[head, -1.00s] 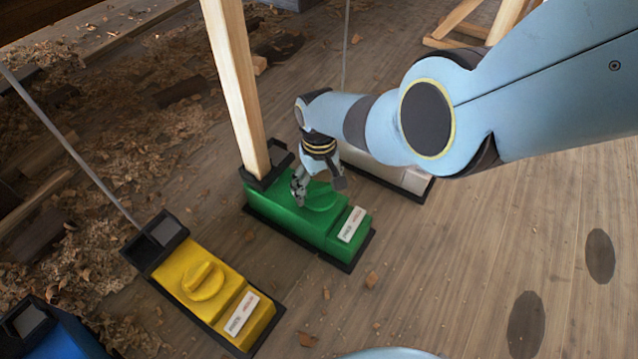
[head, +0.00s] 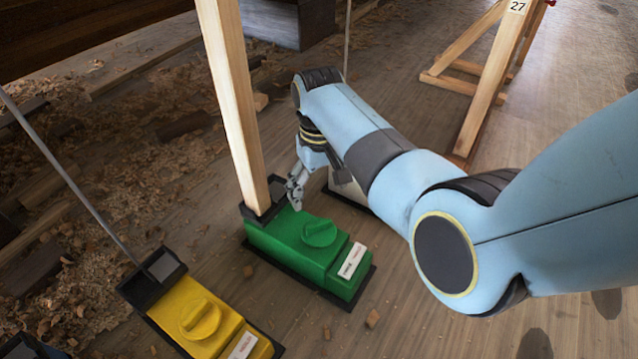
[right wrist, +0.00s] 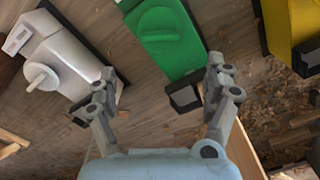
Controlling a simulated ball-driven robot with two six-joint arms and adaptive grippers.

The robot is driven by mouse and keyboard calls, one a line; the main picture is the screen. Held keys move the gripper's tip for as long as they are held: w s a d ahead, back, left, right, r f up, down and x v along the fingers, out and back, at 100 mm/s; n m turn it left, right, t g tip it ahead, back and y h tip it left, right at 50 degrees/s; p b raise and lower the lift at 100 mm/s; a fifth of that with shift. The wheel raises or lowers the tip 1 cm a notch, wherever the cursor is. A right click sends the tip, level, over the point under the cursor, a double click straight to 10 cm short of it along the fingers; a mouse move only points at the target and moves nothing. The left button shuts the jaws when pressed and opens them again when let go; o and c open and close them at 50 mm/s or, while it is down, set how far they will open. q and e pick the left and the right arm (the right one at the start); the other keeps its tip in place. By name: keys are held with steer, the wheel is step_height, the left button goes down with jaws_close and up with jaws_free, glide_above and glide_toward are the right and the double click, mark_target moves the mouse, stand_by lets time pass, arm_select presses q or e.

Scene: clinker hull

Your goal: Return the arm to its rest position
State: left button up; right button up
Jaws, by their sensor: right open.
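My right arm comes in from the right in the head view. Its gripper (head: 296,190) hangs above the back end of the green box (head: 305,240), near the foot of the wooden post (head: 232,95). In the right wrist view the two fingers of the right gripper (right wrist: 160,88) are spread wide with nothing between them. The green box (right wrist: 168,38) lies beyond the fingertips there, its round knob in plain view. My left gripper is not in view.
A yellow box (head: 195,318) stands front left. A white box (right wrist: 62,62) lies beside the green one, mostly hidden by my arm in the head view. A wooden trestle (head: 488,75) stands at the back right. Wood shavings (head: 110,190) litter the left.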

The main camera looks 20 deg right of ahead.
steer(key=shift+r, duration=0.4)
